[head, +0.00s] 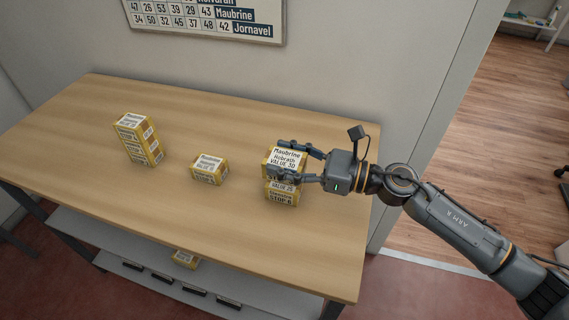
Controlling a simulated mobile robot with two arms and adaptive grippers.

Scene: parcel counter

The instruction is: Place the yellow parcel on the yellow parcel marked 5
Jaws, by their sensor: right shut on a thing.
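My right gripper (300,163) is shut on a yellow parcel (287,157) with a white label reading "Maubrine", "Hobrath" and "VALUE 30". The gripper reaches it from the right, with its fingers along the parcel's sides. Directly below is another yellow parcel (282,197), whose front seems to read "STOP 6"; the last digit is small. I cannot tell if the two touch. A lone yellow parcel (209,170) lies mid-table, and a yellow stack (140,140) stands at left. I cannot read a clear 5 on either. My left gripper is out of view.
The wooden table (200,240) is clear in front of and between the parcels. A lower shelf (130,251) holds another yellow parcel (185,259) and several dark strips along its front. A sign (208,17) with numbers and names hangs on the wall behind.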

